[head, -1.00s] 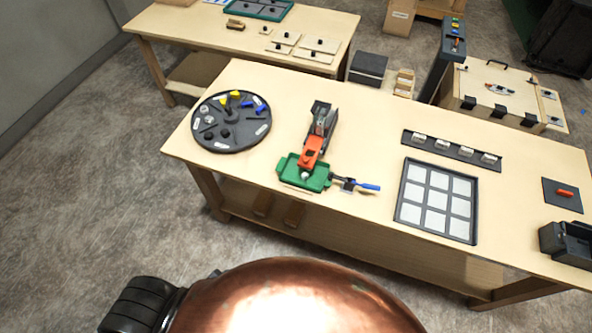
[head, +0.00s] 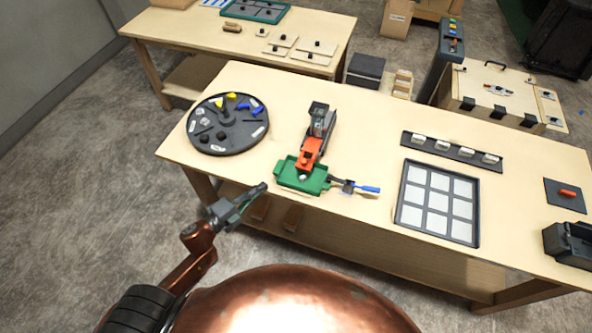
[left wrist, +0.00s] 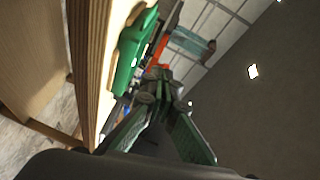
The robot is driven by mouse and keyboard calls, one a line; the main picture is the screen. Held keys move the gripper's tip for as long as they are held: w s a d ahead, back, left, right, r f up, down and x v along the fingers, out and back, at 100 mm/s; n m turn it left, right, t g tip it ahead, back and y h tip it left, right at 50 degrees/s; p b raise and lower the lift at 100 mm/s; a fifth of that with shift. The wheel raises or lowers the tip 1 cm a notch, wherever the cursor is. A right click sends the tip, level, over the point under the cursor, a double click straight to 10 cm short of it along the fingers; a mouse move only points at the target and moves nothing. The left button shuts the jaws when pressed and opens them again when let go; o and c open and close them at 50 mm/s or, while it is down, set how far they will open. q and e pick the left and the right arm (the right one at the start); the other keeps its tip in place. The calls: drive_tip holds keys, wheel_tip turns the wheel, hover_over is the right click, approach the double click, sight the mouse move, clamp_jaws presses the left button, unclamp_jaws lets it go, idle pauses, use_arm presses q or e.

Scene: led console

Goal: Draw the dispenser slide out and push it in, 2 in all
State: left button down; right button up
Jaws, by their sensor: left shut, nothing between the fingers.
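The dispenser (head: 319,122) stands on the table, a dark upright body with an orange slide (head: 310,152) at its front. A green tray (head: 289,176) lies under the slide's front end, near the table's front edge. A small pale round thing sits in the tray. My left gripper (head: 262,187) is shut and empty, in front of the table edge and left of the tray, apart from it. In the left wrist view the fingers (left wrist: 160,86) point toward the green tray (left wrist: 128,62) and the orange part (left wrist: 157,52). My right gripper is not in view.
A blue-handled tool (head: 368,189) lies right of the tray. A round dark turntable (head: 228,142) with small parts is at the left. A white-celled panel (head: 402,205) and a strip of switches (head: 428,149) are at the right. The table's front edge (head: 240,180) is close to my gripper.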

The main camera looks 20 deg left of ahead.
use_arm(q)
drive_tip(key=s+d+r+m+g+h, duration=0.1)
drive_tip(key=s+d+r+m+h, duration=0.1)
drive_tip(key=d+m+h, duration=0.15)
drive_tip(key=shift+m+y, duration=0.25)
drive_tip(key=x, duration=1)
drive_tip(key=shift+w+d+r+p, duration=0.15)
drive_tip(key=shift+d+p, duration=0.2)
drive_tip(key=shift+p, duration=0.05)
drive_tip(key=shift+w+a, duration=0.25)
drive_tip(key=shift+w, duration=0.9)
drive_tip(key=shift+w+a, duration=0.1)
drive_tip(key=shift+w, duration=0.5)
drive_tip(key=shift+a, duration=0.1)
